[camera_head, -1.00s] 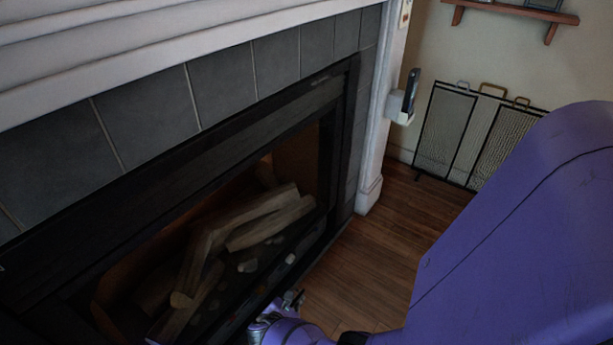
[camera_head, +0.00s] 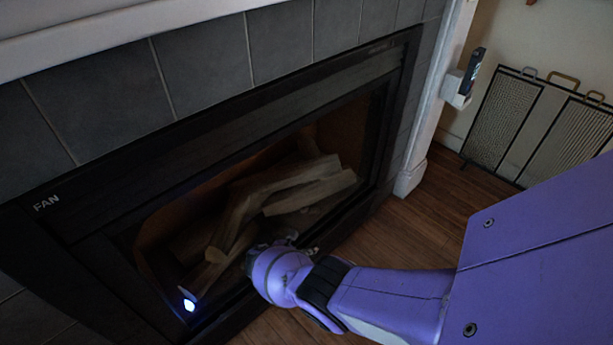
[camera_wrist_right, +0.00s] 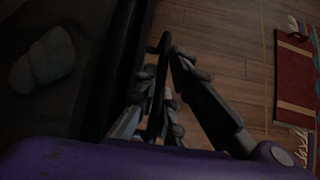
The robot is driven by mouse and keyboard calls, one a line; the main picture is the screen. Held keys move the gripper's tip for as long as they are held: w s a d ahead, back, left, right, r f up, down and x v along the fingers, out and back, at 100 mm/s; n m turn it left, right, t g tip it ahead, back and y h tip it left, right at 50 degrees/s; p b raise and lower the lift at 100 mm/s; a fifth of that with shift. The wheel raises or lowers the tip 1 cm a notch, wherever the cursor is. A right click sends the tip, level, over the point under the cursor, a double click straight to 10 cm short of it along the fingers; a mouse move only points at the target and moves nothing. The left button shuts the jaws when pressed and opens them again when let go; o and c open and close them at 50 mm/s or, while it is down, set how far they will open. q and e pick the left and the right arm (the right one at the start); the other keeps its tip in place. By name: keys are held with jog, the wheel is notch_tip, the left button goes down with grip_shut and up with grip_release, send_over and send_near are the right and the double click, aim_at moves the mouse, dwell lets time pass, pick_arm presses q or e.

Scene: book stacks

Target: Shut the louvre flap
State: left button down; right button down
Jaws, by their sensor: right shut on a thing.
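The black fireplace (camera_head: 85,195) fills the left and middle of the head view, with a dark lower front edge. I cannot clearly make out the louvre flap; its lower front is partly hidden by my right arm. In the right wrist view a thin black handle-like bar (camera_wrist_right: 163,45) stands beside a dark panel edge (camera_wrist_right: 125,60). My right gripper (camera_wrist_right: 165,90) has its fingers on either side of this bar and is shut on it. In the head view the right gripper (camera_head: 290,243) is at the fireplace's lower front, its fingers mostly hidden. My left gripper is not in view.
Logs (camera_head: 240,205) lie inside the fireplace. A white pillar (camera_head: 433,110) carries a holder with a dark device (camera_head: 472,70). A folding screen (camera_head: 505,115) stands by the wall at the right. Wooden floor (camera_head: 375,240) is clear before the fireplace. A red rug (camera_wrist_right: 295,75) lies farther off.

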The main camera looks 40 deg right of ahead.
jog(key=shift+d, duration=0.1)
jog(key=c, duration=1.8)
grip_release()
jog(key=shift+c, duration=0.2)
jog(key=shift+a, duration=0.2)
